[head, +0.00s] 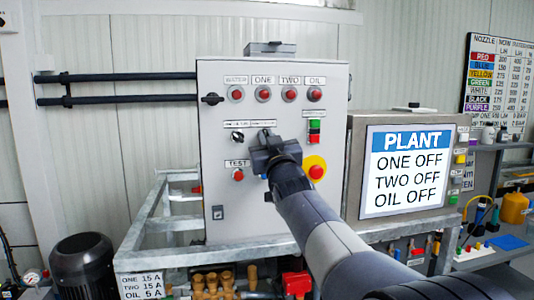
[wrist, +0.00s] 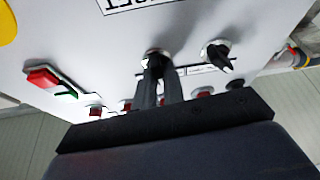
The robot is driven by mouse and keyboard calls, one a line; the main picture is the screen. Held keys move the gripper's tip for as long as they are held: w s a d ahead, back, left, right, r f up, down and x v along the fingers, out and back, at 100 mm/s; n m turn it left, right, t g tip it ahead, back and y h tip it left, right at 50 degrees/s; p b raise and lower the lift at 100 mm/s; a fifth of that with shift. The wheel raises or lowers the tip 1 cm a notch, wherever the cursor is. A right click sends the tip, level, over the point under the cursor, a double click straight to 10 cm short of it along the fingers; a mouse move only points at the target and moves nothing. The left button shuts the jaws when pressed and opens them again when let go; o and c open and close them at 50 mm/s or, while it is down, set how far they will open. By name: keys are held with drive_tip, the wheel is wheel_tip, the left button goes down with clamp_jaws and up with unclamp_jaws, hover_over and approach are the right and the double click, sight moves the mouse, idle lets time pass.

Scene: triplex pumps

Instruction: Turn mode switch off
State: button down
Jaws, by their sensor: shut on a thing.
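The grey control panel (head: 219,110) stands upright in front of me. My gripper (head: 264,137) is at its middle, shut on a selector switch, likely the mode switch, which it mostly hides in the head view. In the wrist view my gripper's dark fingers (wrist: 160,72) close around this switch (wrist: 155,53), of which only the top shows. I cannot tell its setting. A second black selector switch (head: 238,137) sits to its left in the head view, free of the gripper; it also shows in the wrist view (wrist: 217,54). The small labels above both are unreadable.
A yellow-backed red emergency button (head: 316,172) and a green-red switch (head: 314,131) sit right of my gripper. A red TEST button (head: 238,174) is below left. A row of red lamps is above. The screen (head: 408,168) reads ONE OFF, TWO OFF, OIL OFF.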

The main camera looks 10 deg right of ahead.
drive_tip(key=shift+f+m+h+b, duration=0.15)
drive_tip(key=shift+m+h+b, duration=0.25)
drive_tip(key=shift+m+b, duration=0.45)
drive_tip(key=shift+m, duration=0.35)
drive_tip(key=c, duration=1.5)
unclamp_jaws()
drive_tip(key=b+v, duration=0.3)
drive_tip(key=v, duration=0.7)
drive_tip(key=shift+s, duration=0.35)
drive_tip(key=shift+a, duration=0.1)
drive_tip(key=p+x, duration=0.3)
drive_tip(key=x, duration=0.7)
drive_tip(key=shift+w+r, duration=0.2)
drive_tip(key=shift+w, duration=0.15)
